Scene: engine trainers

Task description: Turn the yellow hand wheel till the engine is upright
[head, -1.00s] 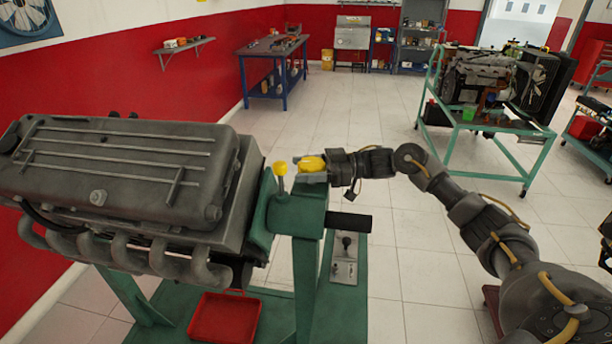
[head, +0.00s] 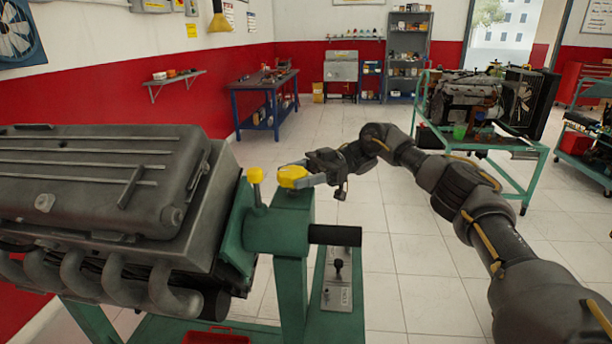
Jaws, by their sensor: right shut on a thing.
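The grey engine (head: 90,185) hangs on the green stand (head: 290,225) at the left. Its ribbed cover faces up and its curved pipes are on the near side; I cannot tell whether a slight tilt remains. My right gripper (head: 302,178) is shut at the top of the stand post, on a yellow part (head: 291,177) that looks like the hand wheel. The gripper hides some of it, so its full shape does not show. A separate yellow knob (head: 255,176) stands upright just left of it. My left gripper is out of view.
A black bar (head: 334,235) sticks out right from the stand, above a grey control box (head: 338,278). A red tray (head: 215,338) shows low on the stand. Another engine on a green cart (head: 530,150) stands at the back right. The tiled floor between is clear.

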